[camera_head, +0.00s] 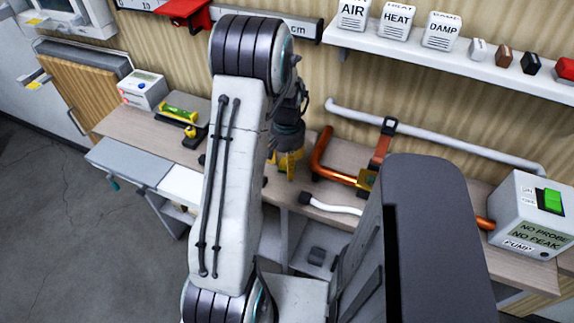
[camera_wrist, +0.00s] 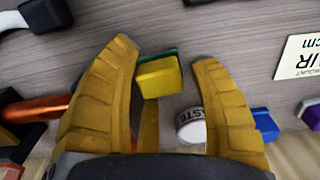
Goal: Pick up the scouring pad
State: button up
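The scouring pad, a small yellow block with a green layer along its far edge (camera_wrist: 158,77), lies on the wood-grain bench in the wrist view. My gripper (camera_wrist: 165,53) is open above the bench, its two yellow fingers on either side of the pad. The pad appears nearer the left finger, and that finger slightly overlaps its edge in the picture. I cannot tell whether they touch. In the head view my gripper (camera_head: 287,162) points down at the bench behind my arm, and the pad cannot be made out there.
A white lidded jar (camera_wrist: 190,127) stands close by the right finger. A blue object (camera_wrist: 265,123) lies just beyond that finger. A copper pipe (camera_wrist: 36,109) lies left. A white pump box (camera_head: 528,215) stands at the bench's right end. A shelf (camera_head: 450,58) runs above.

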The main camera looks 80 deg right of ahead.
grip_shut()
dwell(0.3)
jog(key=shift+r, duration=0.1)
jog(key=shift+r, duration=0.45)
jog(key=r, duration=0.3)
jog(key=shift+s+a+r+b, duration=0.2)
jog(key=shift+s+r+b, duration=0.05)
jog(key=shift+s+b, duration=0.05)
jog(key=s+a+r+b, duration=0.1)
jog(key=s+a+r, duration=0.5)
jog(key=s+a, duration=0.1)
jog(key=shift+s+r, duration=0.25)
jog(key=shift+s, duration=0.5)
jog(key=c, duration=0.6)
grip_release()
jog(key=shift+w, duration=0.1)
grip_shut()
